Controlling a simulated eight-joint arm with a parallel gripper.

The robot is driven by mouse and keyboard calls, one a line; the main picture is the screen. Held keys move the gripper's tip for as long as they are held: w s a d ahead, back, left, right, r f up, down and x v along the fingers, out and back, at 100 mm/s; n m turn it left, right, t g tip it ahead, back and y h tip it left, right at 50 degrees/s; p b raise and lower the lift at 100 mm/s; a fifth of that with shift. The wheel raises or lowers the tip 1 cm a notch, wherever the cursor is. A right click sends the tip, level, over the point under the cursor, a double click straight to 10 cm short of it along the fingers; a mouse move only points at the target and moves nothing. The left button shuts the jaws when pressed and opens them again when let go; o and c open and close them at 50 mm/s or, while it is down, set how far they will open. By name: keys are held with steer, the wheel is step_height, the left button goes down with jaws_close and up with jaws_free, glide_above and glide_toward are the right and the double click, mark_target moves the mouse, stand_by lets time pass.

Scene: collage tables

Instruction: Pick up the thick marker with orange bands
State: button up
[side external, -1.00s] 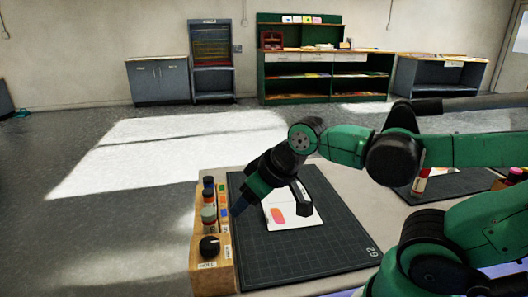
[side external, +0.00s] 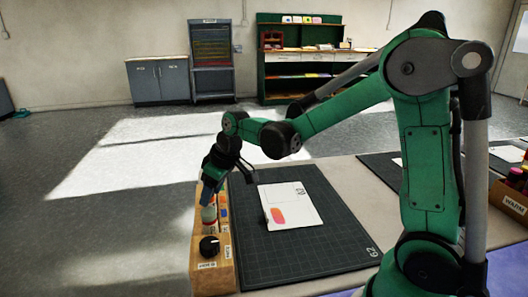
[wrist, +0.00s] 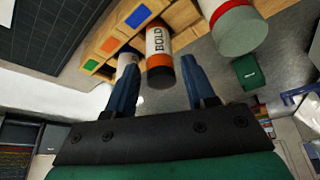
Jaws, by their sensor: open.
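A marker labelled BOLD (wrist: 158,42), with an orange band near its dark grey end, stands in the wooden rack. In the wrist view it shows between the two blue fingers of my gripper (wrist: 159,72), which is open; I cannot tell if either finger touches it. In the side view my gripper (side external: 207,193) points down over the far part of the rack (side external: 217,277) and hides the markers there.
A thicker marker with a red band and grey-green end (wrist: 240,32) stands beside it, and a white one (wrist: 127,60) is partly behind the left finger. A black-capped one (side external: 209,247) stands at the near end. A cutting mat (side external: 290,262) with a card (side external: 300,205) lies right of the rack.

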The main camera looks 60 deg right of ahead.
steer(key=shift+x, duration=1.95)
jaws_close()
